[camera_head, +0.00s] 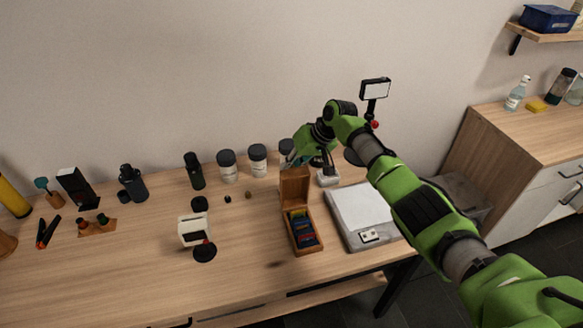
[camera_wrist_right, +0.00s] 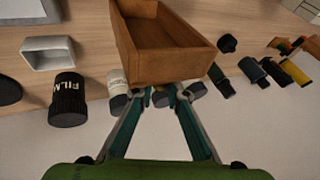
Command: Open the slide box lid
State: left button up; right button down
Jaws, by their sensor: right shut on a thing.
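The wooden slide box (camera_head: 307,251) stands on the table, with several dark, blue and red slides (camera_head: 304,230) inside. Its lid (camera_head: 294,186) is raised, standing roughly upright at the back of the box. My right gripper reaches in from behind, with its fingers mostly hidden by the lid in the head view. In the right wrist view the lid (camera_wrist_right: 160,60) fills the upper middle, its hollow side showing. My right gripper (camera_wrist_right: 166,92) is shut on the lid's edge there. My left gripper is in neither view.
A light box (camera_head: 365,208) lies right of the slide box. White-labelled canisters (camera_head: 227,165) and a black bottle (camera_head: 194,170) stand along the wall. A small white viewer (camera_head: 192,230) stands to the left. The front left table is clear.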

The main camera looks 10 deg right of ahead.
jog(key=shift+f, duration=0.1)
dwell(0.4)
jog(key=c, duration=2)
grip_release()
jog(key=shift+w, duration=0.1)
jog(key=shift+c, duration=0.2)
jog(key=v, duration=1.2)
jog(key=shift+f, duration=0.1)
